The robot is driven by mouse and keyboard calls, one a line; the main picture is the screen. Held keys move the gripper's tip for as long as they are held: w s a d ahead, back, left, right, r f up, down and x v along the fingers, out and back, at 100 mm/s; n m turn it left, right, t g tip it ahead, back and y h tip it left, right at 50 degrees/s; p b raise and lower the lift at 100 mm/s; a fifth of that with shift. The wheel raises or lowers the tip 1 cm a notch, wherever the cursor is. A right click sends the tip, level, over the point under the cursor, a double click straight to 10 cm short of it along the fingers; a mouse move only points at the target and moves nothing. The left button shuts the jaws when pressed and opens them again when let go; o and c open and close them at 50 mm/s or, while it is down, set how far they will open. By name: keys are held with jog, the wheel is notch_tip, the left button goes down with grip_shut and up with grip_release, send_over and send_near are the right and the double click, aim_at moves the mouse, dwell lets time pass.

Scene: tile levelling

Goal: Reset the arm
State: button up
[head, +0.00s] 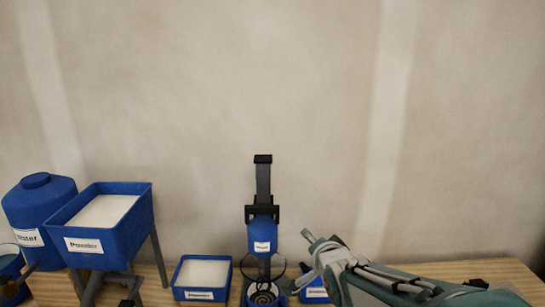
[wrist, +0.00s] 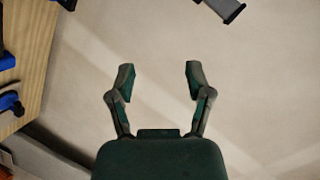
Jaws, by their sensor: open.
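My gripper (head: 308,262) is in the lower right of the head view, with my arm reaching in from the right edge. It is in front of a small blue box (head: 317,293), which it partly hides. In the wrist view my gripper (wrist: 158,80) has its two fingers spread apart, with nothing between them. Behind the fingers only the plain beige wall shows.
A blue mixer (head: 263,232) stands left of my gripper on the wooden table (head: 480,270). Further left are a low powder tray (head: 203,273), a raised powder hopper (head: 128,240) and a water tank (head: 35,205).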

jog(key=s+d+f+n+g+h, duration=0.1)
jog(key=s+d+n+g, duration=0.2)
jog(key=s, duration=0.9)
jog(key=s+d+n+g+h, duration=0.1)
jog(key=s+d+n+g, duration=0.2)
jog(key=s, duration=1)
jog(key=n+g, duration=0.1)
jog(key=n, duration=0.2)
jog(key=shift+s+f+g, duration=0.3)
jog(key=shift+f+g, duration=0.05)
jog(key=shift+g, duration=0.05)
jog(key=shift+w, duration=0.15)
